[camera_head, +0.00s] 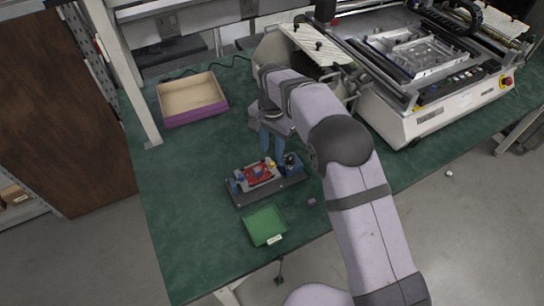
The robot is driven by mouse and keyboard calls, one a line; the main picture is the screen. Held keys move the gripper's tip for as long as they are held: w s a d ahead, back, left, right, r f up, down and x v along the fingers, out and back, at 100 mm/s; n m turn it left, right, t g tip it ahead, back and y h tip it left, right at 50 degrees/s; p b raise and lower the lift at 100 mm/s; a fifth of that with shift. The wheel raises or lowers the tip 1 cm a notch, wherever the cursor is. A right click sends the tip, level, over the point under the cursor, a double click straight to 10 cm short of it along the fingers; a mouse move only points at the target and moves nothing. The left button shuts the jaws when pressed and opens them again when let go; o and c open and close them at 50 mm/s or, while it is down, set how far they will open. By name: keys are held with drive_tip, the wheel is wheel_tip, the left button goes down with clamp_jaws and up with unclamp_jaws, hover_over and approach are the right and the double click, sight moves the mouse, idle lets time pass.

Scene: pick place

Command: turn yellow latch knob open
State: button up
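A small yellow latch knob (271,163) shows on the dark fixture (282,195), near its back edge. The fixture also holds a red board (259,175) and several blue parts. My gripper (272,156) points down from above the back of the fixture, with its blue fingers close to the yellow knob. The fingers show with a gap between them. I cannot tell whether they touch the knob. The knob is partly hidden and too small to show how it is turned.
A green tray (265,225) sits in front of the fixture, and a small purple cube (312,202) lies right of it. A purple-sided open box (191,98) stands at the back left. A large white machine (430,110) takes up the right. The green table (170,190) is clear at left.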

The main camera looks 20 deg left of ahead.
sight(273, 163)
drive_tip(key=shift+r, duration=1)
